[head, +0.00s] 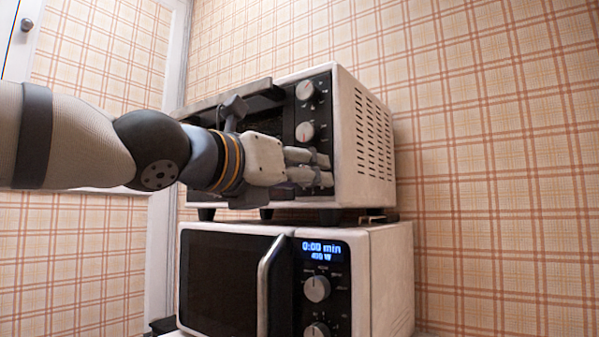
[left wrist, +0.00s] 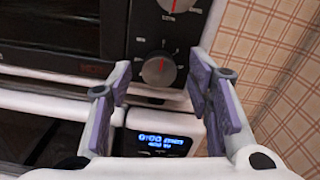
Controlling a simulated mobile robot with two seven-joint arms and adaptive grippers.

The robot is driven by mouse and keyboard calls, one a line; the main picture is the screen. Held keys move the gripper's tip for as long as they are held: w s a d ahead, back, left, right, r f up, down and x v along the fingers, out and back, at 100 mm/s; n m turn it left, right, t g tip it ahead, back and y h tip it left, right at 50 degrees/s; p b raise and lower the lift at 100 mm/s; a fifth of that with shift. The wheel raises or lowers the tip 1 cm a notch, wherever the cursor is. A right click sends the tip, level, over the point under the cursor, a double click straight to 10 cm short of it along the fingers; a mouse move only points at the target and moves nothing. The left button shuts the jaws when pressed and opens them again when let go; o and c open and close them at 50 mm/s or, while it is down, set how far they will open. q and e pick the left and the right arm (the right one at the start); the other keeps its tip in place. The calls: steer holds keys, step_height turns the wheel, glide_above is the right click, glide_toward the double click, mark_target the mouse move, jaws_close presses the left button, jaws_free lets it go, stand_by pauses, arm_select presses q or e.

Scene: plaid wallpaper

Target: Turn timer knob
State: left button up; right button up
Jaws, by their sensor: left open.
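A white toaster oven (head: 345,125) with a dark front stands on a microwave. Its control panel carries an upper knob (head: 306,90) and a middle knob (head: 305,132) in the head view. My left gripper (head: 322,168) is at the lower part of this panel and hides what is behind it. In the left wrist view my left gripper (left wrist: 161,85) is open, its purple-padded fingers on either side of a round knob (left wrist: 159,69) with a red pointer mark. A gap shows between the pads and that knob. Which knob is the timer is not readable. My right gripper is not in view.
The white microwave (head: 392,275) below has a lit display (head: 322,251) reading 0:00 min, two knobs and a protruding door handle (head: 268,285). Plaid wall is behind. The space right of the ovens looks clear.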

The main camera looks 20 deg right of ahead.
arm_select(q)
jaws_close()
steer(key=shift+m, duration=0.3)
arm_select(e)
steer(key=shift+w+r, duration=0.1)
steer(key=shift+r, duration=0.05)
arm_select(q)
steer(key=m+p, duration=0.2)
steer(key=m, duration=1.5)
steer(key=shift+w+a, duration=0.1)
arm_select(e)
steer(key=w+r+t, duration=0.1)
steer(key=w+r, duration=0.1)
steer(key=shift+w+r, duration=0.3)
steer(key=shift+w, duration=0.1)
arm_select(q)
jaws_free()
